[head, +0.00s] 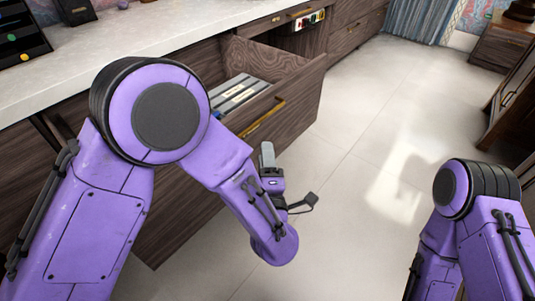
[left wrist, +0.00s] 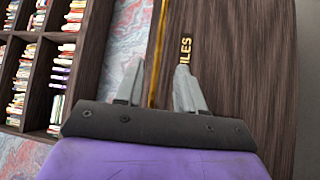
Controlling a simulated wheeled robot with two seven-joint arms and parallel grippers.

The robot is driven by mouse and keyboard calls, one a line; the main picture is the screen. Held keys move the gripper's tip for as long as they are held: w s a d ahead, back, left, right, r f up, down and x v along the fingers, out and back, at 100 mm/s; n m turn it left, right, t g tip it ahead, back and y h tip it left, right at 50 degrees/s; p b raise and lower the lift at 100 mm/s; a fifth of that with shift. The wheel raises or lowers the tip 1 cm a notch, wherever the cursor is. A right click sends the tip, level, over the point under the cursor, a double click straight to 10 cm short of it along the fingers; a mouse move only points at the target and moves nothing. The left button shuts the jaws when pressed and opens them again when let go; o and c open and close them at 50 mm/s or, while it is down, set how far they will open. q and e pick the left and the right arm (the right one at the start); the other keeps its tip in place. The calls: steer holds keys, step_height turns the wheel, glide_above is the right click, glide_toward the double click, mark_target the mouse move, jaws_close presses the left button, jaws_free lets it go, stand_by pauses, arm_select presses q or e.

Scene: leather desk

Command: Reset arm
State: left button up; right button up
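My left arm comes in from the left, and its gripper (head: 267,152) points up beside the front of an open drawer, apart from it as far as I can see.
The open wooden drawer (head: 300,88) has a gold handle and holds grey files (head: 236,92). A pale countertop (head: 150,30) runs above the cabinets. The tiled floor (head: 350,150) is clear. The left wrist view shows bookshelves (left wrist: 45,60) and a dark wooden panel (left wrist: 235,70) with gold lettering.

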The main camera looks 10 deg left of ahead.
arm_select(q)
steer(key=shift+a, duration=0.1)
steer(key=s+a+f+m+g+h, duration=0.2)
steer(key=s+a+f+m+g, duration=0.15)
steer(key=f+m, duration=0.4)
steer(key=s+a+f+m+g+h, duration=0.2)
steer(key=a+f+m+g, duration=0.2)
steer(key=f, duration=0.7)
steer(key=s+a+f+m+g+y, duration=0.1)
steer(key=s+a+f+g, duration=0.45)
steer(key=s, duration=0.65)
steer(key=s+a+f+g+y, duration=0.1)
steer(key=s+a+f+g, duration=0.2)
steer(key=s+a+f, duration=0.55)
step_height(320, 180, up, 22)
steer(key=s+p, duration=0.1)
steer(key=p, duration=2)
steer(key=shift+s+a+r, duration=0.2)
steer(key=shift+s+a, duration=0.05)
